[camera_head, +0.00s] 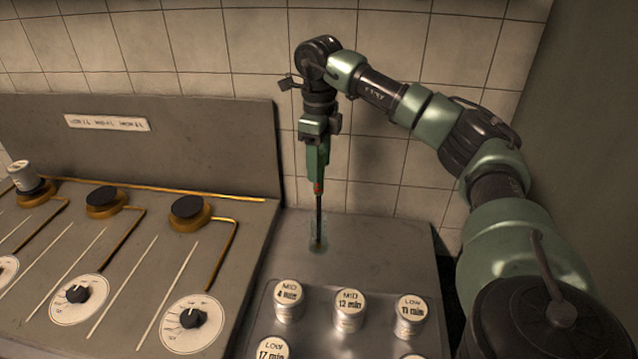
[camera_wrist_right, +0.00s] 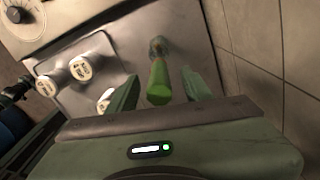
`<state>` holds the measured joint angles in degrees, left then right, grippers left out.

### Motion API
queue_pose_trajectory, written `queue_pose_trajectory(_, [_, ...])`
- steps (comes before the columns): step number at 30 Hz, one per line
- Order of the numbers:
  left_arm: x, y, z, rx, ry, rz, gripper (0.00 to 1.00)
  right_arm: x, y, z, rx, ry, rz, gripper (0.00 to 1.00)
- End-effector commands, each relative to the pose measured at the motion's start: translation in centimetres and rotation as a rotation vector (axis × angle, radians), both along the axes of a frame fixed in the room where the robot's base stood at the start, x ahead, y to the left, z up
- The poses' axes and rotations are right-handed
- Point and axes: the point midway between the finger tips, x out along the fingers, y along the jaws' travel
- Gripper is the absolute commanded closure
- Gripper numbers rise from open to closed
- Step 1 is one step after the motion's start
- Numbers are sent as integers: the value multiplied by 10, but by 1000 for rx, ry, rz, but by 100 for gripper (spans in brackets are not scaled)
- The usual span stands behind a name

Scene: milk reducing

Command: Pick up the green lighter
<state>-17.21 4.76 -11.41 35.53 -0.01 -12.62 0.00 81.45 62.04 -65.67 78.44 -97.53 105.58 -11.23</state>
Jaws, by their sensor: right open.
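The green lighter stands upright, its orange collar and thin dark rod (camera_head: 319,205) pointing down into a small clear glass (camera_head: 317,240) on the metal counter. My right gripper (camera_head: 317,163) points straight down over it, at the handle. In the right wrist view the bright green handle (camera_wrist_right: 159,82) lies between the two open fingers (camera_wrist_right: 160,90), with a gap showing on each side. The glass (camera_wrist_right: 158,47) shows beyond the handle. In the head view the fingers partly hide the handle. My left gripper is not in view.
A tray (camera_head: 262,305) holds several white canisters, including one marked 12 min (camera_head: 349,310), in front of the glass. A stove (camera_head: 150,250) with burners and dials is at left. A tiled wall (camera_head: 400,200) stands close behind.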

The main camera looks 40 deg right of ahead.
Motion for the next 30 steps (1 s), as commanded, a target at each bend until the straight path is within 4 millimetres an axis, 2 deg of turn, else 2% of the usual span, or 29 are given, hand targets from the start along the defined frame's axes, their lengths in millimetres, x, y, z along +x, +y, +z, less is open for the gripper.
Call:
queue_pose_trajectory(4, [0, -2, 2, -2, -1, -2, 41, 0, 0, -13, 0, 1, 0, 50])
queue_pose_trajectory(11, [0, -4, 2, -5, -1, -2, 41, 0, 0, -15, 1, 0, 0, 50])
queue_pose_trajectory(14, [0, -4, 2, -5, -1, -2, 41, 0, 1, -15, 1, 0, 0, 75])
queue_pose_trajectory(15, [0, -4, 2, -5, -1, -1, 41, 0, 1, -15, 1, 0, 0, 86])
queue_pose_trajectory(17, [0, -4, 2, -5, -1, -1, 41, 0, 1, -15, 1, 0, 0, 100])
queue_pose_trajectory(30, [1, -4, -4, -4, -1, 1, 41, -1, 3, -11, 2, -4, 1, 100])
